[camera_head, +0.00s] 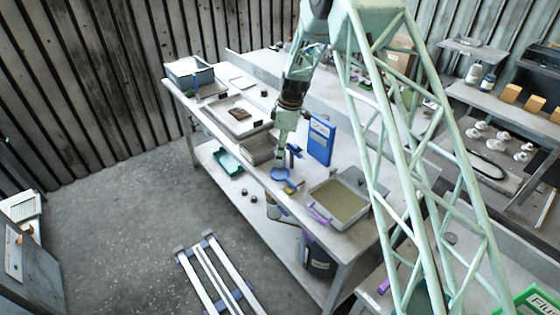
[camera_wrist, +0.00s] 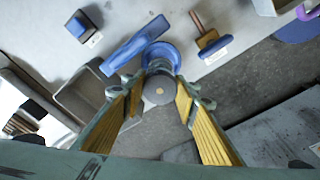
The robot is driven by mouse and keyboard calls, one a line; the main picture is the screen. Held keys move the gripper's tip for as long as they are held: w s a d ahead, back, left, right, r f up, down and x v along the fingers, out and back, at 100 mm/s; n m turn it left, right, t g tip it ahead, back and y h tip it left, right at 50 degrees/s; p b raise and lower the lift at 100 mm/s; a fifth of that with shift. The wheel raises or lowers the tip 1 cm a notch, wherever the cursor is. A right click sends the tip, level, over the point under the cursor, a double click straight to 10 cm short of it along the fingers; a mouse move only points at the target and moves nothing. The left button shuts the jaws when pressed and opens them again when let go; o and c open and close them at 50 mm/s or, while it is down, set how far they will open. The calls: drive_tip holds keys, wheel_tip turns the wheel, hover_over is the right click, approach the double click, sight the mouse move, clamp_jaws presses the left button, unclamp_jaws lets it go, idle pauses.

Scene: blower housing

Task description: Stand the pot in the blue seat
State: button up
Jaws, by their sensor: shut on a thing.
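The pot is a small grey cylinder (camera_wrist: 159,89), seen end-on between the two fingers of my gripper (camera_wrist: 157,86) in the wrist view. My gripper is shut on it, with a yellow-padded finger on each side. The round blue seat (camera_wrist: 163,52) lies below and just beyond the pot, near the table edge. In the head view, my gripper (camera_head: 281,152) is over the blue seat (camera_head: 280,174), with the pot hard to make out. The pot overlaps the seat in the wrist view; I cannot tell whether they touch.
A blue upright panel (camera_head: 320,139) stands close behind the seat. A grey tray (camera_head: 340,198) is to the right, with a purple handle (camera_head: 319,214) near it. A small grey bin (camera_head: 259,148) is to the left. A yellow-and-blue tool (camera_head: 290,188) lies near the table's front edge.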

drive_tip(key=shift+f, duration=1.85)
drive_tip(key=shift+f, duration=0.15)
drive_tip(key=o, duration=1)
drive_tip(key=shift+r+p, duration=0.2)
drive_tip(key=shift+p, duration=0.1)
drive_tip(key=shift+s+d+r+b, duration=0.1)
drive_tip(key=shift+d+r+b, duration=0.15)
drive_tip(key=shift+r, duration=1.7)
drive_tip(key=shift+w+d+r+b, duration=0.15)
drive_tip(key=shift+d+r, duration=0.25)
drive_tip(key=shift+r, duration=1.55)
drive_tip(key=shift+s+d+r+b, duration=0.15)
drive_tip(key=shift+d+r+b, duration=0.15)
drive_tip(key=shift+r, duration=1.65)
drive_tip(key=shift+r, duration=0.1)
